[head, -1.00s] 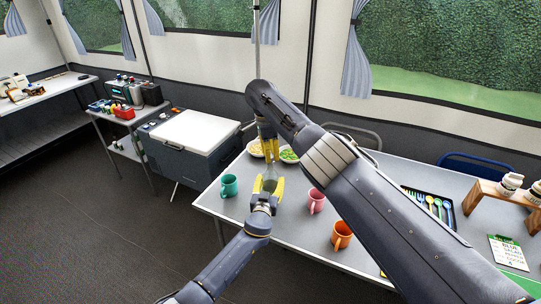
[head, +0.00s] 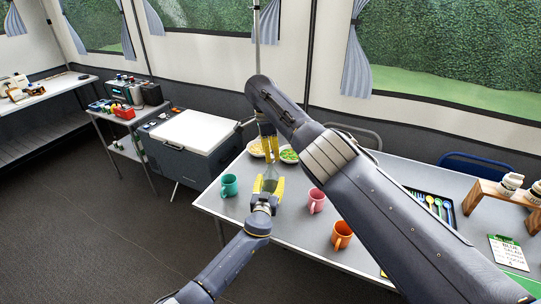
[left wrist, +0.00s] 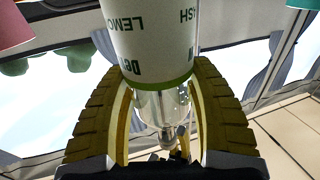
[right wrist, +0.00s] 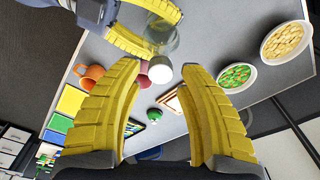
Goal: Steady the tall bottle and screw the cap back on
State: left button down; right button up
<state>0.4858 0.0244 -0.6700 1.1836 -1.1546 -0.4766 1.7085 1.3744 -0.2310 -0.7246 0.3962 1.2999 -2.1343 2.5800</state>
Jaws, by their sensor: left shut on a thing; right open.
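The tall clear bottle (head: 270,182) stands upright near the table's left end. My left gripper (head: 266,190) is shut around it; the left wrist view shows the fingers on either side of the bottle (left wrist: 152,38), just past its white label with green letters and green edge. My right gripper (head: 268,161) is open above the bottle, pointing down. In the right wrist view, a white round piece (right wrist: 160,70), which looks like the cap, sits at the bottle's top, beyond and between the open fingertips (right wrist: 160,72). I cannot tell how tightly it is seated.
A teal mug (head: 229,185) stands left of the bottle; pink (head: 316,200) and orange (head: 341,235) mugs stand right. Two food bowls (head: 288,155) are behind. A cutlery tray (head: 432,204) and a wooden rack (head: 500,195) are farther right. My right arm covers part of the table.

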jog(key=shift+r, duration=1.65)
